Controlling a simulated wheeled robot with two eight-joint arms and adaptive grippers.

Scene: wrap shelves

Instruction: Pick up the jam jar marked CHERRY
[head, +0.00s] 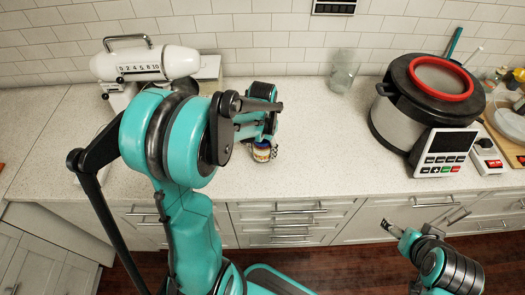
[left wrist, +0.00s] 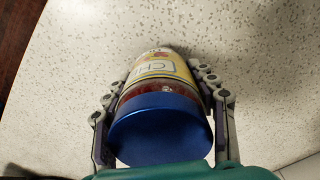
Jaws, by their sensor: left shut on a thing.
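The jam jar (left wrist: 165,75) has a blue lid, red contents and a pale label with the letters "CH" showing; the rest of the label is hidden by the curve of the jar. In the left wrist view my left gripper (left wrist: 163,105) has one finger on each side of the jar and is shut on it. In the head view the jar (head: 261,152) shows small beneath the left gripper (head: 265,150), over the counter. I cannot tell whether it touches the counter. My right gripper (head: 392,229) is low at the right, in front of the drawers; its fingers are too small to read.
The speckled counter (head: 330,150) is clear around the jar. A glass jar (head: 344,72) stands behind to the right. A large cooker (head: 405,125) with a red ring stands right. A white machine (head: 145,63) with a numbered scale stands at the back left.

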